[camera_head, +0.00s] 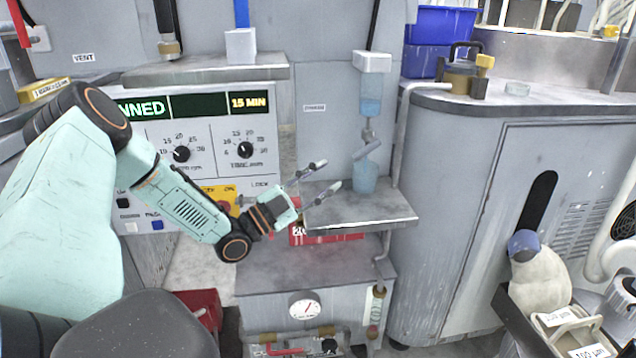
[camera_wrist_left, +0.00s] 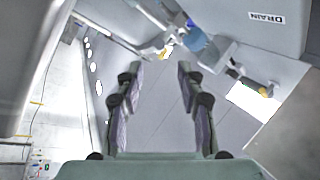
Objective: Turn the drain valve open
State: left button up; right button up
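The drain valve (camera_head: 367,150) is a small grey fitting with a slanted lever, on the vertical drain line in the middle of the head view. Clear bluish tubing (camera_head: 371,92) is above it and a bluish bottle (camera_head: 365,178) stands below. My right gripper is not in view.
A grey shelf (camera_head: 375,214) lies below the bottle. A control panel (camera_head: 215,100) with two knobs stands left. A vertical pipe (camera_head: 398,140) runs close to the right of the valve. A rounded grey cabinet (camera_head: 440,230) is further right.

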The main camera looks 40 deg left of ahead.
pick_arm(q)
jog(key=shift+s+a+f, duration=0.1)
jog(key=shift+s+f, duration=0.1)
jog(key=shift+s, duration=0.25)
